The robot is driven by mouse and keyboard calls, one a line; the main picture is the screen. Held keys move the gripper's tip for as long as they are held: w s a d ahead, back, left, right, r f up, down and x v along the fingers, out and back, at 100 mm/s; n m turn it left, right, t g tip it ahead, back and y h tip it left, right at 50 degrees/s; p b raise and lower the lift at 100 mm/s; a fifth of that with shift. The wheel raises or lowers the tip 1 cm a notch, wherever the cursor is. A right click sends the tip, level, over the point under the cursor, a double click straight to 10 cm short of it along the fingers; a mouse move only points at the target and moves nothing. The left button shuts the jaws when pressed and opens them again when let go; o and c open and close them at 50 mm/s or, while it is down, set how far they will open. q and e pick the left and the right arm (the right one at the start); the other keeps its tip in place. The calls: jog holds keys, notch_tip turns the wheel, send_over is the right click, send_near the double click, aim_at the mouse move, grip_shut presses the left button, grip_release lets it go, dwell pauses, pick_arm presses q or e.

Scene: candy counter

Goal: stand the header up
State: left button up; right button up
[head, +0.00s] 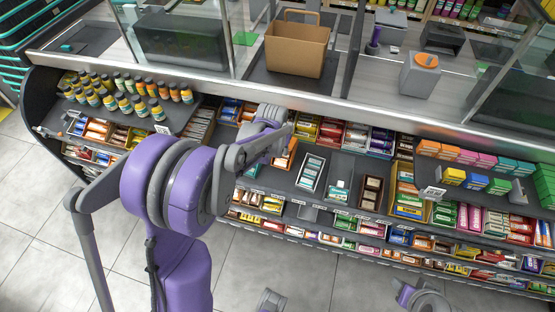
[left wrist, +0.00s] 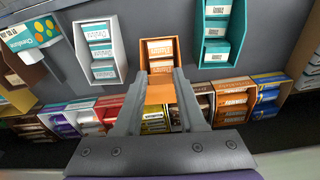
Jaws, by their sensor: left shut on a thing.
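A small orange display box (left wrist: 142,52) holds several cream packs with orange lettering. In the head view the orange box (head: 291,148) sits on the counter shelf, partly covered by my left arm. The right gripper cannot be made out.
A white box (left wrist: 112,42) and a teal box (left wrist: 239,40) of packs flank the orange box. A brown paper bag (head: 296,48) stands on the counter above.

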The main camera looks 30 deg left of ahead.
pick_arm(q)
jog(key=shift+w+r, duration=0.2)
jog(key=shift+w+a+r+p, duration=0.1)
jog(key=shift+w+r+p, duration=0.3)
jog(key=shift+w+r, duration=0.25)
dwell(0.3)
jog(key=shift+w+r, duration=0.25)
jog(key=shift+w, duration=0.2)
jog(key=shift+w+a+r, duration=0.1)
jog(key=shift+w+r, duration=0.05)
jog(key=shift+w, duration=0.2)
